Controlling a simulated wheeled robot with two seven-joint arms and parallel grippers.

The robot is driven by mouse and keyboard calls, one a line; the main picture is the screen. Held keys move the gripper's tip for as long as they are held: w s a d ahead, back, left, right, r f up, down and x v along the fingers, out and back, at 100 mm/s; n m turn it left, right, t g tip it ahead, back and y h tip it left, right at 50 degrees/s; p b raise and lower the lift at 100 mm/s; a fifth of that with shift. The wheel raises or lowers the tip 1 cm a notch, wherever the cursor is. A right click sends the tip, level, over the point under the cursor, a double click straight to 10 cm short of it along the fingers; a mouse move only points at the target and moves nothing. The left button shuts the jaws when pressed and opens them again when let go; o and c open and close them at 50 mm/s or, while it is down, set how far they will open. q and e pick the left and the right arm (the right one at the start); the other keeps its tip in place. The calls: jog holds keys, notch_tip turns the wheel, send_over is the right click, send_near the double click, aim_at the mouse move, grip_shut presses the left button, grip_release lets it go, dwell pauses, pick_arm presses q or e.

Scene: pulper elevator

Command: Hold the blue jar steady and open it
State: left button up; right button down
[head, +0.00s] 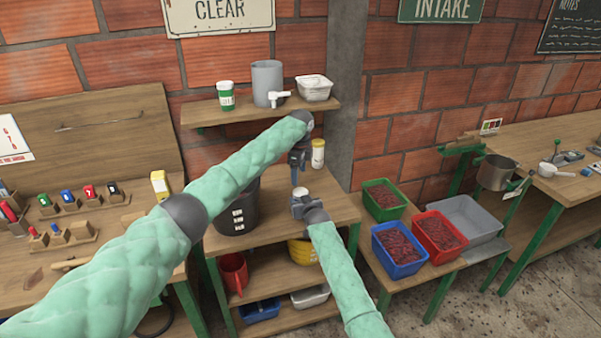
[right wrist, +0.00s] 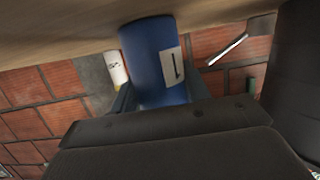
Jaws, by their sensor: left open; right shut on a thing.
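The blue jar (right wrist: 153,52) with a pale label fills the middle of the right wrist view, where the picture looks upside down. My right gripper (right wrist: 158,98) is shut on it, a finger on each side. In the head view my right gripper (head: 303,203) is low over the middle bench, with a small pale round top showing at its fingers. I cannot tell there whether this is a lid. My left gripper (head: 296,168) is open, pointing down just above that top. The jar's body is mostly hidden in the head view.
A white-and-yellow container (head: 318,154) stands close behind the grippers. A black bucket (head: 238,212) stands left on the bench (head: 338,208). A shelf (head: 345,103) with a grey dispenser (head: 267,82) hangs above. Coloured crates stand on the right, including a blue one (head: 398,270).

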aim_at(300, 192)
pick_arm(q)
jog(key=m, duration=0.4)
jog(key=shift+d, duration=0.15)
jog(key=m, duration=0.4)
jog(key=shift+d, duration=0.1)
jog(key=m, duration=0.6)
jog(key=shift+m, duration=0.3)
jog(key=shift+f, duration=0.2)
jog(key=shift+m, duration=0.3)
jog(key=shift+f, duration=3.85)
jog(key=c, duration=1)
